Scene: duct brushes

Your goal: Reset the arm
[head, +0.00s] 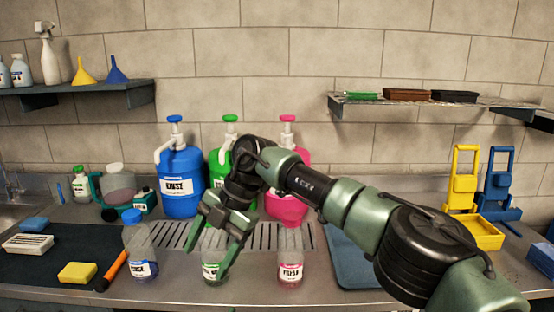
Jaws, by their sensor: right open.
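My right arm (353,205) reaches in from the lower right across the counter. My right gripper (216,236) is open, pointing down over the small bottle with the green label (211,268). Its fingers partly cover that bottle, and I cannot tell whether they touch it. My left gripper is not in view.
Blue (181,182), green (217,165) and pink (287,207) pump jugs stand behind the drain grate. Small bottles with blue (143,262) and pink (290,262) labels stand at the front. A yellow sponge (77,272) and orange-handled tool (112,270) lie left. A blue mat (350,262) lies right.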

